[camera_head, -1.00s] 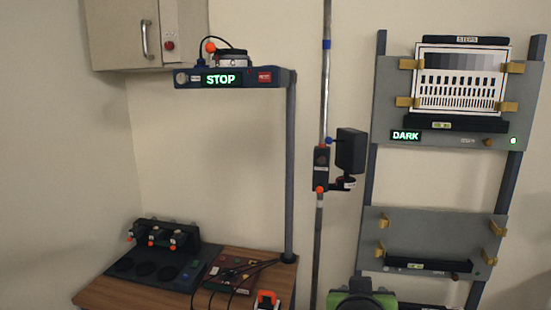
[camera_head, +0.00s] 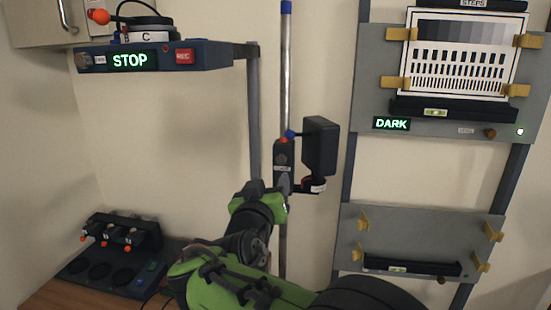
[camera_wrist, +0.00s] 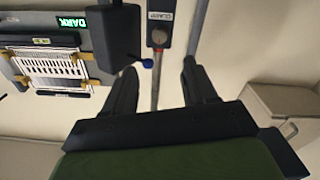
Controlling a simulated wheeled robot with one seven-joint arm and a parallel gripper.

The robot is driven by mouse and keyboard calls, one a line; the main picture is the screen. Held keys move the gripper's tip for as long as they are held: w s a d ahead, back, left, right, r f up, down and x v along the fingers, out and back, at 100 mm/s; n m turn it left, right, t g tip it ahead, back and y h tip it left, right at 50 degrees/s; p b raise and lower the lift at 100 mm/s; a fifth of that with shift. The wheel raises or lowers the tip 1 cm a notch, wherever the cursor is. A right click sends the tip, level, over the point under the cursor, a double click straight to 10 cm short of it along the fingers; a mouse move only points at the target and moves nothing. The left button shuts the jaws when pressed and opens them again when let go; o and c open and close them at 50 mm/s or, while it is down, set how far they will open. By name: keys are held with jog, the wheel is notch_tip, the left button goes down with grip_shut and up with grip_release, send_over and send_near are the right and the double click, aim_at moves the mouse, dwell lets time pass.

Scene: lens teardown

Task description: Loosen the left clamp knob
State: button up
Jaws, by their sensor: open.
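A dark clamp block (camera_head: 282,168) sits on the upright pole in the head view, with a small red-orange part at its top and a blue knob (camera_head: 290,133) beside it. My gripper (camera_head: 264,186) is just below and left of the clamp. In the wrist view my gripper (camera_wrist: 158,67) is open and empty, fingers either side of the pole line.
A black box (camera_head: 319,145) juts out right of the clamp. A shelf with a STOP display (camera_head: 150,58) is at upper left, on a grey post (camera_head: 254,110). A chart panel with a DARK display (camera_head: 391,123) stands right. Several orange-knobbed units (camera_head: 125,232) sit lower left.

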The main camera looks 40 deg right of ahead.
aim_at(281, 160)
jog(key=p+x, duration=0.3)
jog(key=x, duration=0.9)
jog(key=shift+d, duration=0.1)
jog(key=shift+s, duration=0.1)
jog(key=shift+c, duration=0.5)
jog(key=c, duration=1)
